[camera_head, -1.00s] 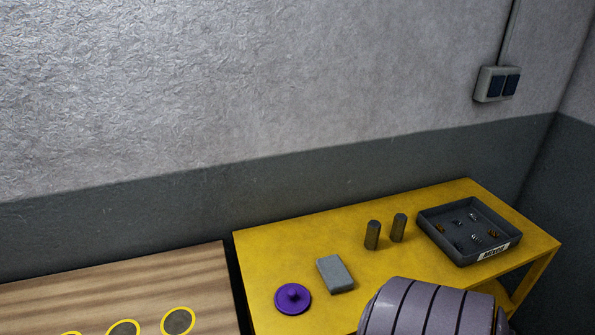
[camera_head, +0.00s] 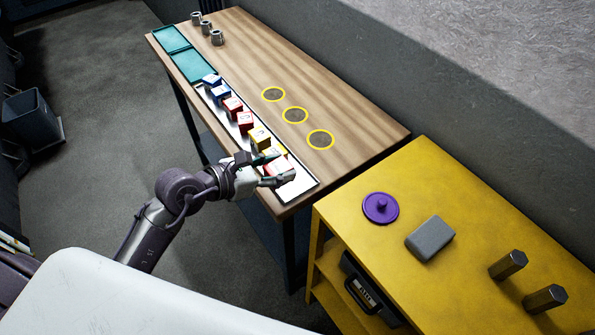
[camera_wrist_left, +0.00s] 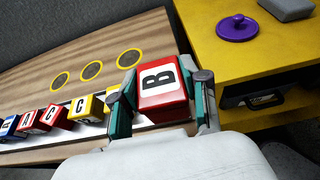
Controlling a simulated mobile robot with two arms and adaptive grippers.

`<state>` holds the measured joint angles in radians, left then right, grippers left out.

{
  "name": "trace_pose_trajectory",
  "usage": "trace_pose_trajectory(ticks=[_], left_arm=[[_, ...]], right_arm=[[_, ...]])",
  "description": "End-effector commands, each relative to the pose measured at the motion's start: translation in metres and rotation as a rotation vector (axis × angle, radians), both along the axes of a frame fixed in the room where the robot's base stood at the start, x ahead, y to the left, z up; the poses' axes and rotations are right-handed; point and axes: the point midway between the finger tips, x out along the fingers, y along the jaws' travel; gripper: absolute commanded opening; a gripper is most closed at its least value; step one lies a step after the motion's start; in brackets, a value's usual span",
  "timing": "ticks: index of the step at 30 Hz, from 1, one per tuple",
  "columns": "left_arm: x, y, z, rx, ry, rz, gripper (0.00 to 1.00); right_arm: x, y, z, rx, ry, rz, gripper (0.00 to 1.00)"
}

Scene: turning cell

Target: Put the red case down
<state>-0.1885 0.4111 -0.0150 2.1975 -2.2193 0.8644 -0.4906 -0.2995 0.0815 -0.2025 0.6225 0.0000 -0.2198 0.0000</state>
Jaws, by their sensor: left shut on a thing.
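A red case with a black B on a white label shows in the left wrist view (camera_wrist_left: 162,97) between the two teal-padded fingers of my left gripper (camera_wrist_left: 162,103). The gripper is shut on it. In the head view my left gripper (camera_head: 270,171) is at the near end of a long pale tray (camera_head: 299,187) on the wooden table, and the red case (camera_head: 275,163) is partly hidden by the fingers. I cannot tell whether the case touches the tray. My right gripper is not in view.
The tray also holds several blue, red and yellow cases (camera_head: 232,106). Yellow-ringed discs (camera_head: 295,115) mark the wooden table (camera_head: 345,110). Metal cups (camera_head: 206,27) and teal mats (camera_head: 190,65) are at its far end. The yellow bench (camera_head: 340,205) holds a purple lidlike disc (camera_head: 380,208) and a grey block (camera_head: 430,238).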

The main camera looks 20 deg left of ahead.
Motion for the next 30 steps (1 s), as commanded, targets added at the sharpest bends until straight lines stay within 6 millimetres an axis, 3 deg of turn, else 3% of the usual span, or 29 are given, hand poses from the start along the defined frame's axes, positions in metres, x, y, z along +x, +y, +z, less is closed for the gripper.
trace_pose_trajectory(ticks=[3,9,20,30], left_arm=[[0.026,-0.010,-0.013,-0.002,-0.001,0.002,0.05],[0.048,-0.019,-0.030,-0.001,0.000,0.001,0.05],[0.050,-0.020,-0.070,0.000,0.000,0.001,0.05],[0.050,-0.020,-0.074,0.000,-0.002,0.001,0.05]], right_arm=[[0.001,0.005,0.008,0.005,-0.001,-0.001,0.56],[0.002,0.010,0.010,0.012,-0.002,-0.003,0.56],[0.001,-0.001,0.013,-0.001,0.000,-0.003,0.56],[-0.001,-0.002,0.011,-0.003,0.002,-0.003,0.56]])
